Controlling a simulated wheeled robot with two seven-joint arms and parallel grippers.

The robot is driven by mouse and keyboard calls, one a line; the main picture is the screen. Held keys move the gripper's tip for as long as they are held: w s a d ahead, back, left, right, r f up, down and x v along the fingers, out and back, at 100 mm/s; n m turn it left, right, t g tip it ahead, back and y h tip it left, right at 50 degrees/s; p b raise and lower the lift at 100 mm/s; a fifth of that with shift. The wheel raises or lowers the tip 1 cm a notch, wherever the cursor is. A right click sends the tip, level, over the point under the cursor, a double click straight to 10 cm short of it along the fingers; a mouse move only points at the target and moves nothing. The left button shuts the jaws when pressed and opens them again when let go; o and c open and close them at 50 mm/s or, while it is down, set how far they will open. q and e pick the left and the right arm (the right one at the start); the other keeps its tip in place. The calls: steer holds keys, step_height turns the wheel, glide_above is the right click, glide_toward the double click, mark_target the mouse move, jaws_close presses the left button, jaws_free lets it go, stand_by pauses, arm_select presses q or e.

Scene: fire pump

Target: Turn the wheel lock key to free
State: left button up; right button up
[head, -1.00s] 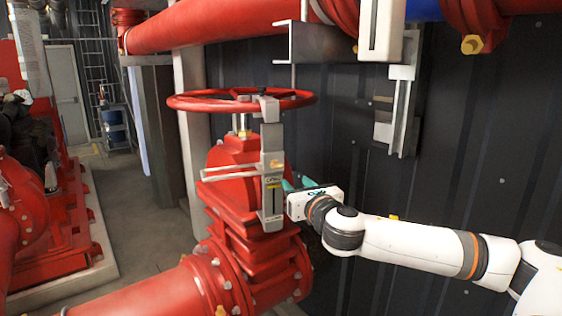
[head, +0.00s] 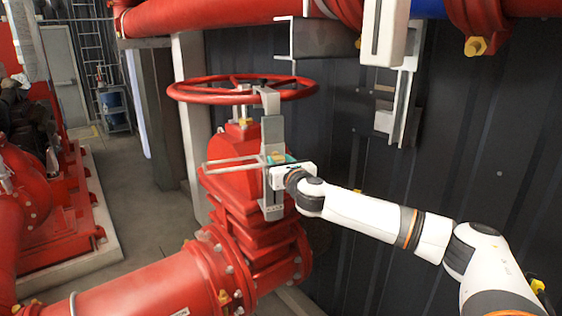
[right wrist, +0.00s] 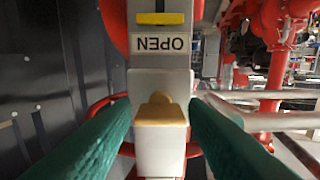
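The red handwheel (head: 200,95) sits on top of the red gate valve (head: 228,190). A grey upright lock body (head: 272,205) hooks over the wheel's rim. In the right wrist view a brass key (right wrist: 160,110) stands out from the grey lock block (right wrist: 160,155). Above it are a label reading OPEN upside down (right wrist: 162,43) and a yellow bar (right wrist: 160,18). My right gripper (right wrist: 160,105) is open, its teal fingers on either side of the key; I cannot tell whether they touch it. In the head view my right gripper (head: 268,160) hides the key. My left gripper is not in view.
A red pipe (head: 210,22) runs overhead, with a white bracket (head: 385,30) hanging at the upper right. A large red pipe (head: 150,298) leads off the valve at the lower left. A dark corrugated wall (head: 450,150) stands behind my right arm.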

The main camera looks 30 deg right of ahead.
steer(key=shift+c, duration=0.2)
steer(key=c, duration=0.7)
steer(key=shift+o, duration=0.2)
steer(key=shift+m, duration=0.5)
steer(key=shift+m+b, duration=1.45)
steer(key=shift+m, duration=7.25)
